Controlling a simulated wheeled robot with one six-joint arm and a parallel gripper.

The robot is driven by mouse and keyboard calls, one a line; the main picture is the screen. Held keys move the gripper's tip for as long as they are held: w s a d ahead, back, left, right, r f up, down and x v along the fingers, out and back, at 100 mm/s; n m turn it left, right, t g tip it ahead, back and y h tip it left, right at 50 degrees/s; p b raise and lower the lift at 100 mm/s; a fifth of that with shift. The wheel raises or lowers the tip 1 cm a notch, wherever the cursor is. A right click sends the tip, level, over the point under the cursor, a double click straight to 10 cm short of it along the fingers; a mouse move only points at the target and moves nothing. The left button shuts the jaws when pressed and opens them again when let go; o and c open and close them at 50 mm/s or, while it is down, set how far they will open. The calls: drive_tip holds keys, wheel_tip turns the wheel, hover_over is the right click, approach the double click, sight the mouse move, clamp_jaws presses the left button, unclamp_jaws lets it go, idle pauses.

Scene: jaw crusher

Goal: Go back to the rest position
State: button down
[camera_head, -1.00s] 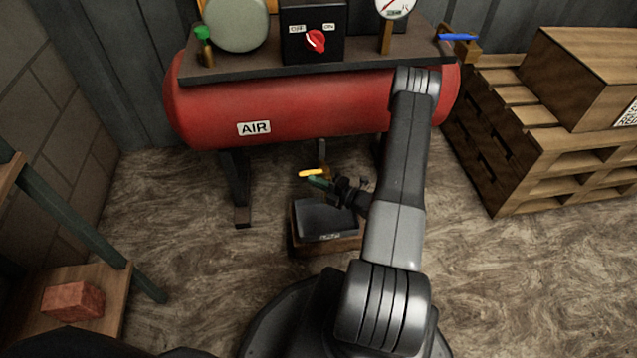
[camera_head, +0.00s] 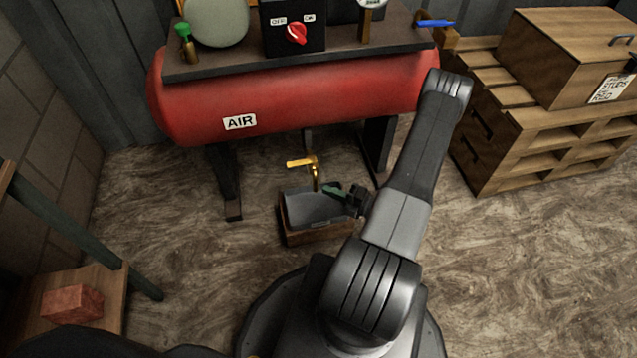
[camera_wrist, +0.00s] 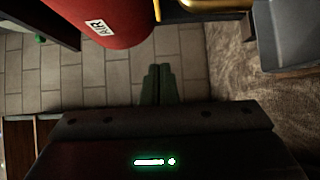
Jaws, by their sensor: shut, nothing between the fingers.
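My gripper (camera_head: 332,189) is low in front of the red air tank (camera_head: 290,100), over the right part of a small dark box with a wooden base (camera_head: 300,236). Its green fingers are together with nothing between them; they also show in the wrist view (camera_wrist: 157,85). A yellow-handled valve (camera_head: 302,163) stands just behind the box, close to the fingers but apart from them in the picture. The wrist view shows part of the yellow metal (camera_wrist: 205,5) at the top edge.
A control box with a red switch (camera_head: 296,34) sits above the tank. A pallet (camera_head: 510,150) with a wooden crate (camera_head: 560,60) stands at the right. A red brick (camera_head: 72,303) lies on a shelf at the lower left. Floor at the right is clear.

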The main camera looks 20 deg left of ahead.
drive_tip(key=shift+s+d, duration=0.15)
drive_tip(key=shift+d, duration=0.65)
drive_tip(key=b, duration=0.2)
approach(293, 166)
drive_tip(key=s+a, duration=0.3)
drive_tip(key=w+a, duration=0.1)
drive_tip(key=w, duration=0.1)
drive_tip(key=w+a, duration=0.1)
drive_tip(key=shift+w+a+f, duration=0.1)
drive_tip(key=shift+w+a, duration=0.25)
drive_tip(key=shift+w, duration=0.05)
drive_tip(key=shift+s+d, duration=0.1)
drive_tip(key=shift+d, duration=0.1)
drive_tip(key=shift+s+f, duration=0.1)
drive_tip(key=shift+f, duration=0.05)
